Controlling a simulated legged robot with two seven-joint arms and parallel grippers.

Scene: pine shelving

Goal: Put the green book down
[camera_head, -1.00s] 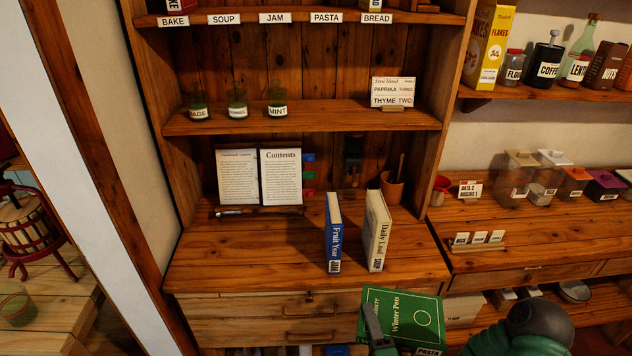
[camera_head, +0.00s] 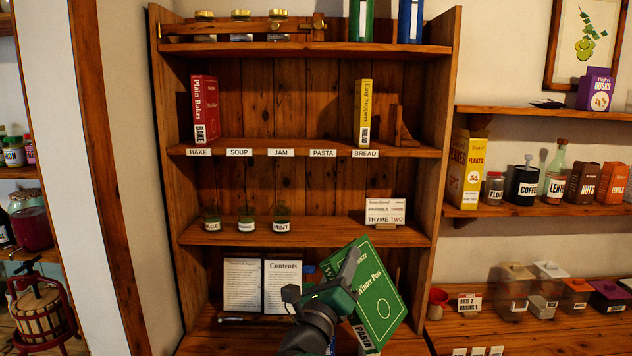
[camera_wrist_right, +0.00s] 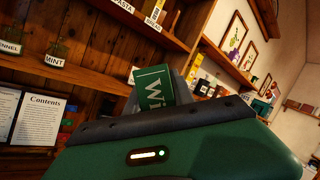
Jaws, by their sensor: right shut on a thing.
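The green book (camera_head: 378,304), titled Winter Pots, is held tilted in front of the lower shelving in the head view. My right gripper (camera_head: 350,268) is shut on it near its upper left part. In the right wrist view, a piece of the green book (camera_wrist_right: 153,88) shows beyond the gripper body, with the rest hidden. A PASTA label shows at the book's lower edge. The upper shelf (camera_head: 300,149) carries the labels BAKE, SOUP, JAM, PASTA and BREAD. A red book (camera_head: 204,108) stands at BAKE and a yellow book (camera_head: 364,112) at BREAD. My left gripper is out of view.
Between the red and yellow books the shelf is bare, with a wooden bracket (camera_head: 396,128) right of the yellow one. Herb jars (camera_head: 246,219) and a card (camera_head: 385,212) occupy the shelf below. An open recipe book (camera_head: 262,287) stands on the counter.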

